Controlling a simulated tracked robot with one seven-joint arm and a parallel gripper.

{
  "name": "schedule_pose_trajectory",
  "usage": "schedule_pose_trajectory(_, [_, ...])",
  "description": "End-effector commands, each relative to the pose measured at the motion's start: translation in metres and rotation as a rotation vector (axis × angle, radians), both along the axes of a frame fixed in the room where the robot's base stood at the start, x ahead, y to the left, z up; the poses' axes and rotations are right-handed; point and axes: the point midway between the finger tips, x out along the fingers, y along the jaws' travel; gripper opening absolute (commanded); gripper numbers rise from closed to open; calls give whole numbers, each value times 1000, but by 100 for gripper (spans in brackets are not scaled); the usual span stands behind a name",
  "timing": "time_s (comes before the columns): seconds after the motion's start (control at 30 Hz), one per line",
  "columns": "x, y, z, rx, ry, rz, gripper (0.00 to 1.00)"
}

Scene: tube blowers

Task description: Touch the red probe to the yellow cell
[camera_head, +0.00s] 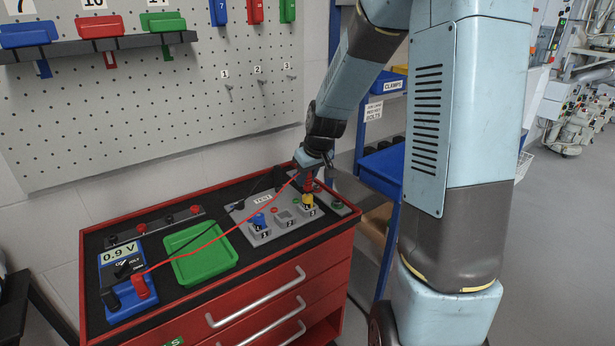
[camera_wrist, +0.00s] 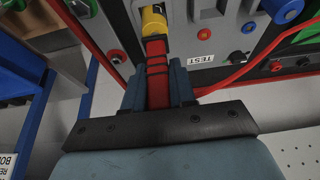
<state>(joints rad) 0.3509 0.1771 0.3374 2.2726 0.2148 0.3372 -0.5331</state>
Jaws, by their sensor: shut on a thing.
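My gripper (camera_head: 308,172) is shut on the red probe (camera_wrist: 157,75), over the right end of the grey test block (camera_head: 240,217). The probe (camera_head: 308,185) points down at the yellow cell (camera_head: 307,202), which stands in the right-hand socket. In the wrist view the probe's end meets the edge of the yellow cell (camera_wrist: 153,22) in the picture; its tip is hidden, so I cannot tell whether they touch. A red lead (camera_head: 215,239) runs from the probe to the blue meter (camera_head: 125,280), whose display reads 0.9 V.
A blue cell (camera_head: 259,220) stands in the left socket, and the middle socket (camera_head: 285,218) looks empty. A green tray (camera_head: 203,252) lies on the red cabinet top, with the red lead across it. A blue rack with bins (camera_head: 385,165) stands right of the cabinet. A pegboard (camera_head: 150,120) is behind.

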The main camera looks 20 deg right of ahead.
Motion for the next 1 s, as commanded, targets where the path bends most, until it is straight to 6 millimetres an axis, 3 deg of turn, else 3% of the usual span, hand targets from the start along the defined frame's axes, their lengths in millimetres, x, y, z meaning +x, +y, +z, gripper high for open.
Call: schedule_pose_trajectory(1.0, [0,-1,38,0,-1,-1,0])
